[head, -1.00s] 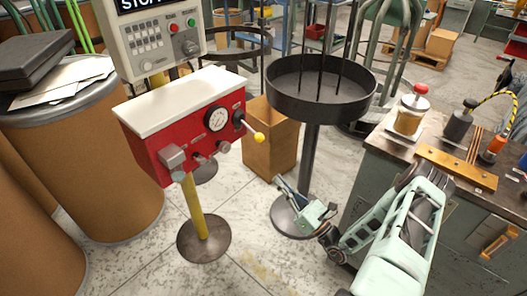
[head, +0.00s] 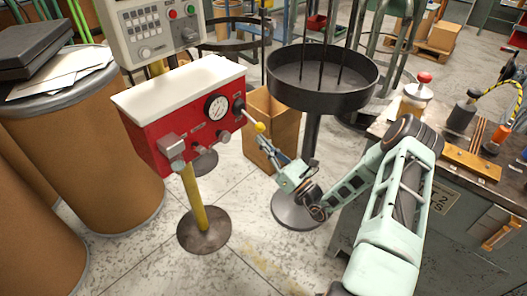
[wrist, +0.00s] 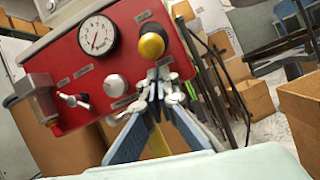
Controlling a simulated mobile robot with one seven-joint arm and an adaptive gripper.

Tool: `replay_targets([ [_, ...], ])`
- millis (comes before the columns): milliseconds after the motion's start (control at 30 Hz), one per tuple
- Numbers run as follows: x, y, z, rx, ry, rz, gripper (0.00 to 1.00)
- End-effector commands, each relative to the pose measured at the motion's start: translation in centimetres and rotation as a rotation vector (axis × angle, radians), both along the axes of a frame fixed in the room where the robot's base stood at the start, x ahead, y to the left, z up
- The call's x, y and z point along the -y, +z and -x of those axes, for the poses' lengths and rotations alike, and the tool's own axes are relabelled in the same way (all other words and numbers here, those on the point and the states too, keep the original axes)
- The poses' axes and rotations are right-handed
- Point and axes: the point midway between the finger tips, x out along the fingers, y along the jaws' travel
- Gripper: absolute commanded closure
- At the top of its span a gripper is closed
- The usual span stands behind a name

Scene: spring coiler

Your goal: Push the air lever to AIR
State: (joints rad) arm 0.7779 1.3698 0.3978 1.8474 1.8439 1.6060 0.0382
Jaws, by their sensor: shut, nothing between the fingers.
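The air lever is a rod with a yellow ball (head: 260,127) on the right side of the red panel box (head: 160,133). It points right and slightly down in the head view. In the wrist view the yellow ball (wrist: 152,45) faces me, beside the round gauge (wrist: 97,36). My gripper (head: 276,154) is shut and empty, just below the ball. In the wrist view its closed fingertips (wrist: 160,80) are just under the ball, and I cannot tell whether they touch it. The label lettering is too small to read.
Small knobs (wrist: 115,86) sit on the panel's front. A round black tray on a post (head: 320,80) stands right of the lever, with a cardboard box (head: 262,108) behind. A workbench (head: 440,160) is at the right. Large brown drums (head: 100,150) are at the left.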

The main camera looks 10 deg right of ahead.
Motion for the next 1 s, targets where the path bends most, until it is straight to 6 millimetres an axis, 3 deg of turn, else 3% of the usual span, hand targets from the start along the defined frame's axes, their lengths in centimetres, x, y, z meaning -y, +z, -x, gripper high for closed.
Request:
replay_targets([
  [1000, 0.5, 1.5, 0.4, -0.046, -0.001, 0.035, 1.0],
])
